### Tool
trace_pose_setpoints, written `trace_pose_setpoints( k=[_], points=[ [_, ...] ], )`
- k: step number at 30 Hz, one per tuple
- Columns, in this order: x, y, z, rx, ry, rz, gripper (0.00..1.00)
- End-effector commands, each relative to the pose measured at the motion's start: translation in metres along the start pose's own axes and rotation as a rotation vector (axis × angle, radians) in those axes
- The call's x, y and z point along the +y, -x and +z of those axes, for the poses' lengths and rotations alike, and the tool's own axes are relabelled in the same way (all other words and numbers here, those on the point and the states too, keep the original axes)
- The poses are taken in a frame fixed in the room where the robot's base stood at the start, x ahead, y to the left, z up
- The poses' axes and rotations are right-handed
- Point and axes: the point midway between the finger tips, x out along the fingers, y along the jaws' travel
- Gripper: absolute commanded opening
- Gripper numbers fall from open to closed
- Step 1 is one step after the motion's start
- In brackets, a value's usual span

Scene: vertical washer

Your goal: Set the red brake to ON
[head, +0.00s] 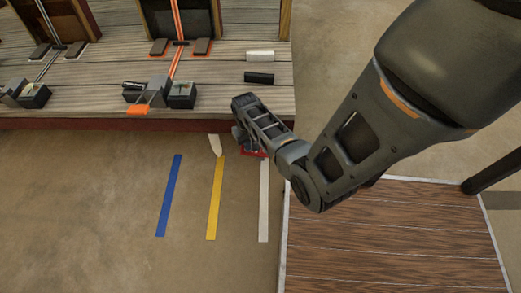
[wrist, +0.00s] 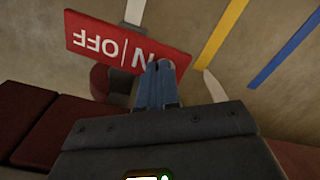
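The red brake shows in the wrist view as a red plate (wrist: 110,45) with upside-down white ON and OFF lettering. A dark red round part (wrist: 100,82) sits beside the plate, near its OFF half. In the head view only a red sliver (head: 255,154) of it shows below my wrist. My gripper's two blue fingers (wrist: 166,66) are together, with nothing visible between them. Their tips overlap the ON end of the plate in the wrist view; I cannot tell whether they touch it. My arm hides most of the brake in the head view.
A wooden platform (head: 215,102) with pedals and an orange lever (head: 138,109) lies at the back left. Blue (head: 169,195), yellow (head: 215,198) and white (head: 264,200) stripes mark the floor. A white pointed piece (head: 215,145) is left of my wrist. A brown planked deck (head: 390,240) lies right.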

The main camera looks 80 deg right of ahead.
Motion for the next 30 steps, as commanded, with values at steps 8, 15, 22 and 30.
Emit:
trace_pose_setpoints(
  k=[8,15,22,30],
  points=[
    [0.001,-0.006,0.002,-0.004,-0.001,0.001,0.0],
    [0.001,-0.009,0.002,-0.004,-0.001,0.001,0.0],
    [0.001,-0.006,0.001,-0.002,-0.001,0.001,0.0],
    [0.0,0.013,0.001,-0.002,0.0,0.001,0.0]
  ],
)
